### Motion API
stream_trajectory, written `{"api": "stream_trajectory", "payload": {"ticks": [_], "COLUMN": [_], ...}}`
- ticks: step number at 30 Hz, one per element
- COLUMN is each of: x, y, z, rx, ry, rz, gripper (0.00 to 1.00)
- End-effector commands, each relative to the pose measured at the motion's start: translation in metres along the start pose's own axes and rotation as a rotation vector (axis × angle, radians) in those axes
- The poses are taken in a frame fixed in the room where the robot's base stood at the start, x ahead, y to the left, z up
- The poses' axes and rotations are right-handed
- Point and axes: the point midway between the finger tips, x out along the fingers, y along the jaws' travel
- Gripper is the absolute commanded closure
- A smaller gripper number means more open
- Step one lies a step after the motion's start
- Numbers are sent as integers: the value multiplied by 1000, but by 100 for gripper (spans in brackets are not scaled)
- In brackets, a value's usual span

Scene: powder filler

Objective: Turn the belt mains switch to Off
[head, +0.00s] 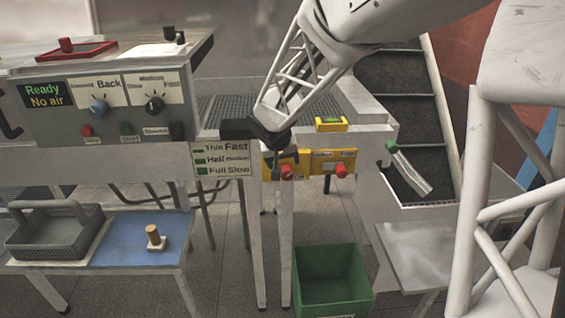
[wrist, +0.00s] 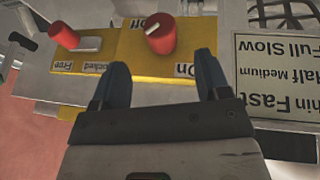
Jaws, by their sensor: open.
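The belt mains switch is a red knob (head: 287,172) on a yellow plate on the front of the conveyor frame. In the wrist view the red knob (wrist: 161,38) shows a white mark on its end, with "On" and a partly hidden "Off" lettered on the yellow plate (wrist: 130,45), upside down. I cannot tell which word the mark points to. My gripper (wrist: 160,78) is open and empty, its two dark fingers apart on either side of the knob's line, with the knob just beyond the tips. In the head view my gripper (head: 276,146) partly hides the plate.
A second red knob (head: 341,170) sits on a yellow "Locked/Free" plate to the right. A label board (head: 222,158) is left of the switch. A green bin (head: 330,280) stands on the floor below.

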Motion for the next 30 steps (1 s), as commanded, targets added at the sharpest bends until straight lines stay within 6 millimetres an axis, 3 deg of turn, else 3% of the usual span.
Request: {"api": "stream_trajectory", "payload": {"ticks": [17,30], "x": [5,45], "y": [-1,-1], "z": [-1,0], "rx": [0,-1], "ry": [0,-1], "rz": [0,0], "gripper": [31,31]}}
